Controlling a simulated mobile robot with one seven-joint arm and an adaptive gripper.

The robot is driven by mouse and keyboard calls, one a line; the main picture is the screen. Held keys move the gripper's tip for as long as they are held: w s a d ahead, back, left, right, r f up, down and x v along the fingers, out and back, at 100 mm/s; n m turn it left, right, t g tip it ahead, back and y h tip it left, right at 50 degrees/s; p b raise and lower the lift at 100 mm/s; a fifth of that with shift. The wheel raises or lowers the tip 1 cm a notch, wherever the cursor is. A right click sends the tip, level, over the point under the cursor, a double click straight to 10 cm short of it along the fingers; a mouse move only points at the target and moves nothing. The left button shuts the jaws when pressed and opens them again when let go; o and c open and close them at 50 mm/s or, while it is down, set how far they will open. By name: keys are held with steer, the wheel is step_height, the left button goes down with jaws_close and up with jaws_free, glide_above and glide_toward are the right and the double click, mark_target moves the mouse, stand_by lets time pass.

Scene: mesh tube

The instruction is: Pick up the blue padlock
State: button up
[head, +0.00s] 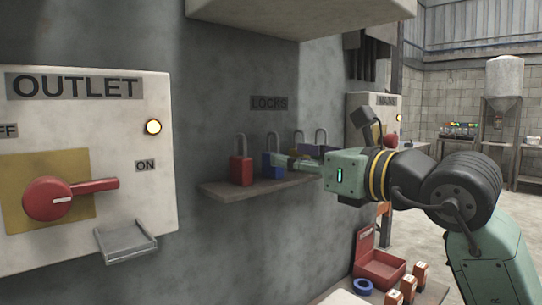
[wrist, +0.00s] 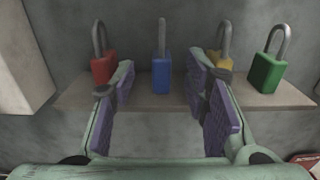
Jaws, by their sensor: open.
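The blue padlock (wrist: 161,74) stands upright on a small wall shelf in the wrist view, with its grey shackle up. It is centred between the two open fingers of my gripper (wrist: 163,88). The fingers have purple pads, and clear space shows on both sides of the padlock. In the head view the blue padlock (head: 270,166) is partly hidden by my gripper (head: 284,162), which reaches it from the right. I cannot tell exactly how far the fingertips reach along it.
A red padlock (wrist: 103,67) stands left of the blue one. A yellow padlock (wrist: 222,62), partly behind a finger, and a green padlock (wrist: 266,72) stand to the right. The shelf (head: 245,191) is under a LOCKS label (head: 269,103). An OUTLET panel (head: 85,190) is at the left.

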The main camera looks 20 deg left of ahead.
steer(key=p+x, duration=0.2)
steer(key=x, duration=0.4)
steer(key=shift+w+p, duration=0.1)
steer(key=shift+p, duration=0.2)
steer(key=shift+c, duration=0.6)
jaws_close()
